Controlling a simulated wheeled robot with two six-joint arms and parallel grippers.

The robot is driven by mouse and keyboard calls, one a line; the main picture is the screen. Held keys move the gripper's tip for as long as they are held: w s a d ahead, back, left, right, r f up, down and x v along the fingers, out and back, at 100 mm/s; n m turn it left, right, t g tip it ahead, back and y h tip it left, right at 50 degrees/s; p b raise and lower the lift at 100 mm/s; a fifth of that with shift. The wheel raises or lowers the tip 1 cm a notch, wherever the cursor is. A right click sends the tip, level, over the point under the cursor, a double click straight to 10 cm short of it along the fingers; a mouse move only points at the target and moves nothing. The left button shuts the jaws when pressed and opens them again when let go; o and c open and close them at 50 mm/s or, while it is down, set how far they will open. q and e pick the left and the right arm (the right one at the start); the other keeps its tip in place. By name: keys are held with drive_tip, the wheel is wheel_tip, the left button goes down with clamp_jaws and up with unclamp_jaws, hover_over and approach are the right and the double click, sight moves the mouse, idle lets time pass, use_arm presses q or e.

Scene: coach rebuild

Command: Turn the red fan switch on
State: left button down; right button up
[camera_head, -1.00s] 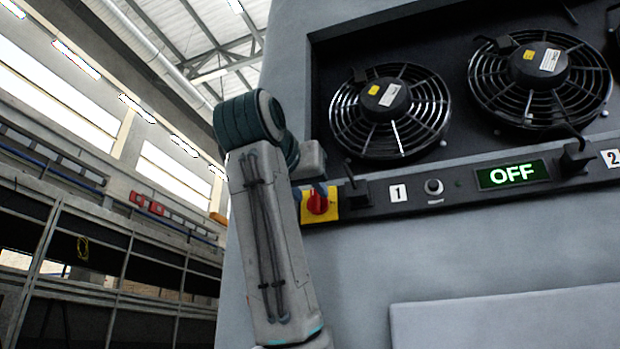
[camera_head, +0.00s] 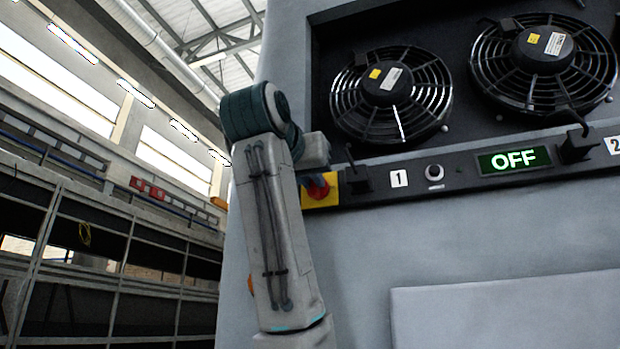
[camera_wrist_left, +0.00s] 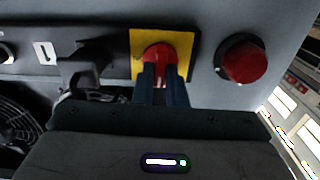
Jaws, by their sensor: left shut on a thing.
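The red fan switch is a red rotary knob on a yellow square plate (camera_head: 322,195) at the left end of the dark control strip. In the left wrist view the red knob (camera_wrist_left: 158,54) sits between the two fingertips of my left gripper (camera_wrist_left: 163,76), which is shut on it. In the head view my left gripper (camera_head: 318,182) reaches the knob from above and partly hides it. A green display (camera_head: 514,160) on the strip reads OFF. My right gripper is not in view.
A round red button (camera_wrist_left: 243,61) stands beside the yellow plate in the left wrist view. A black connector (camera_head: 357,180), a small knob (camera_head: 434,172) and two fans (camera_head: 391,93) are nearby. A pale panel (camera_head: 505,312) lies below; shelving (camera_head: 110,240) stands left.

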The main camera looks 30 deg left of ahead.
use_arm(q)
drive_tip(key=m+b, duration=0.5)
drive_tip(key=m, duration=0.3)
drive_tip(key=m+b, duration=0.5)
drive_tip(key=m, duration=0.4)
drive_tip(key=shift+d+f+m, duration=0.2)
drive_tip(key=shift+m, duration=0.1)
idle(0.3)
drive_tip(key=c, duration=1.5)
unclamp_jaws()
drive_tip(key=shift+w, duration=0.15)
drive_tip(key=shift+o, duration=0.2)
